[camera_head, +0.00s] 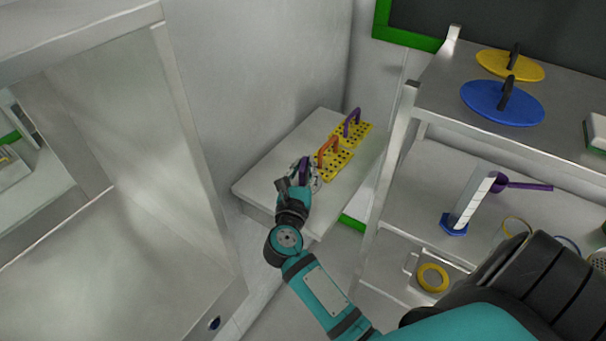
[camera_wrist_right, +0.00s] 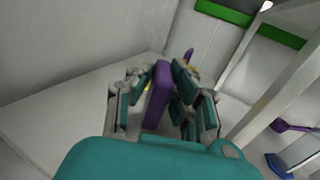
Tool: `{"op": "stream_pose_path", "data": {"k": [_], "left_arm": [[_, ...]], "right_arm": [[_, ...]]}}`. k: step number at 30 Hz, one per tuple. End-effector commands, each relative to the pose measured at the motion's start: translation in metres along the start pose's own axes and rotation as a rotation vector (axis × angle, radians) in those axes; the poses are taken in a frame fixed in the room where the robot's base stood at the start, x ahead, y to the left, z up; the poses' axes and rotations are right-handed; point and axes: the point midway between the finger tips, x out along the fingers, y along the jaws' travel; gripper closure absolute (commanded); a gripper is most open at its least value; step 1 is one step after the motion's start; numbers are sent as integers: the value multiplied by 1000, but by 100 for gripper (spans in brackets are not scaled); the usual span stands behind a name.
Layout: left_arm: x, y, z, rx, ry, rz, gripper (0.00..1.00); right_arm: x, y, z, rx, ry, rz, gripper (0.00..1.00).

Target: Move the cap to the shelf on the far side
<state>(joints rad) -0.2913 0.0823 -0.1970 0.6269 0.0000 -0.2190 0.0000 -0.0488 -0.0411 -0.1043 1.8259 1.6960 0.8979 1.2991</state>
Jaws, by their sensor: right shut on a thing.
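My right gripper (camera_head: 305,174) is over the near end of a small white table, its fingers shut on a purple upright handle. In the right wrist view the purple handle (camera_wrist_right: 158,96) stands between the fingers; what it is fixed to is mostly hidden by the gripper. Beside it on the table are a yellow perforated plate with an orange handle (camera_head: 327,152) and another with a purple handle (camera_head: 352,122). Round lids, one yellow (camera_head: 520,67) and one blue (camera_head: 490,104), lie on the upper shelf at right. Which thing is the cap I cannot tell. My left gripper is out of view.
The white table (camera_head: 262,182) stands against the wall. To its right is a shelf rack (camera_head: 396,150) with an upright post. A pale cabinet frame stands at left.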

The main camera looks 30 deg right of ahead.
Motion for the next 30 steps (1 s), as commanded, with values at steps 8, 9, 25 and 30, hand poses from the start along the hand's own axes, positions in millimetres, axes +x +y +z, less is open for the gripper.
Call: {"op": "stream_pose_path", "data": {"k": [8, 9, 25, 30], "left_arm": [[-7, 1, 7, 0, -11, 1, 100], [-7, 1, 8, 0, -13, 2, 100], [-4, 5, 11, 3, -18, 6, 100], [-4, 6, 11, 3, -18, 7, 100]], "right_arm": [[4, 3, -32, -3, -2, 2, 100], [4, 2, -34, -2, -2, 1, 100], [3, 2, -38, 0, 0, 1, 62], [3, 2, -38, 0, 0, 1, 61]]}}
